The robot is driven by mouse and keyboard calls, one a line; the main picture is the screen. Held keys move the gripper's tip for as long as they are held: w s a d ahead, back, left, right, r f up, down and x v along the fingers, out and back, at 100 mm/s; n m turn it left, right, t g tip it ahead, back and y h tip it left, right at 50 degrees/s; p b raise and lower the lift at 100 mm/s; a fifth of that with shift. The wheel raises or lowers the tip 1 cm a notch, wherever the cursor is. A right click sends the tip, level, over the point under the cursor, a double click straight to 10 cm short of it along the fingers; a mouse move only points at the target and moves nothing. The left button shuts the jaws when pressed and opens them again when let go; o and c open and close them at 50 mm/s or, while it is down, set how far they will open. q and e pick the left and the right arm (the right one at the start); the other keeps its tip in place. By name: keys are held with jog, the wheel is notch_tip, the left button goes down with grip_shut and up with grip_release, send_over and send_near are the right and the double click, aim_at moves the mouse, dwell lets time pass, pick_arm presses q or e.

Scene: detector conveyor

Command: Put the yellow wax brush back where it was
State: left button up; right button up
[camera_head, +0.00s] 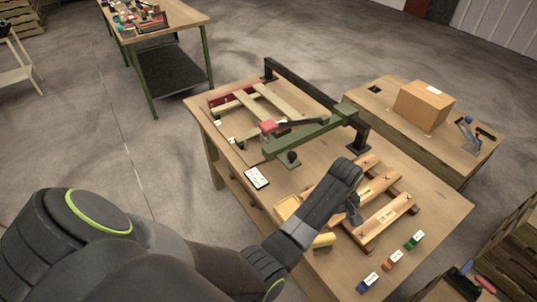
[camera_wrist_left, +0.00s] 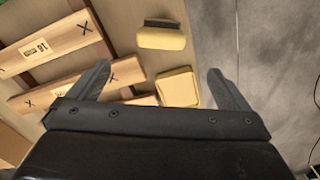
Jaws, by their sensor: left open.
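A yellow block with a dark strip along one side, apparently the wax brush (camera_head: 324,240), lies on the wooden worktable near its front edge, partly beside my forearm. It also shows in the left wrist view (camera_wrist_left: 162,38), lying apart from my fingers. A square yellow piece (camera_head: 287,207) lies farther left on the table and shows in the wrist view (camera_wrist_left: 178,88) between my fingers' lines. My left gripper (camera_head: 354,212) is over the marked wooden planks; in the wrist view (camera_wrist_left: 158,75) its fingers are spread and empty. My right gripper is not in view.
Marked planks (camera_head: 385,219) form a rack on the worktable. Small green (camera_head: 414,240), red (camera_head: 390,261) and blue (camera_head: 367,283) labelled blocks line the front right. A green and black clamp frame (camera_head: 310,136) stands behind. A cardboard box (camera_head: 424,106) is on the side table.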

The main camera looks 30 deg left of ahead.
pick_arm(q)
jog(key=w+a+r+m+t, duration=0.3)
jog(key=a+t, duration=0.5)
jog(key=s+a+f+m+g, duration=0.1)
jog(key=s+a+f+m, duration=0.15)
jog(key=s+f, duration=0.55)
jog(key=s+a+f+m, duration=0.1)
jog(key=s+a+f, duration=0.2)
jog(key=f, duration=0.9)
jog(key=s+a+f+g, duration=0.2)
jog(key=s+f, duration=0.4)
jog(key=s, duration=0.6)
jog(key=s+a+f+m+g, duration=0.1)
jog(key=s+a+f+g, duration=0.1)
jog(key=s+f, duration=0.5)
jog(key=s+a+f+m+g, duration=0.1)
jog(key=s+f, duration=0.5)
jog(key=s, duration=1.2)
jog(key=shift+a+f+g+y, duration=0.35)
jog(key=shift+a+g+y, duration=0.05)
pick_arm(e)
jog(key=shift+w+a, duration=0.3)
pick_arm(q)
jog(key=shift+s, duration=0.1)
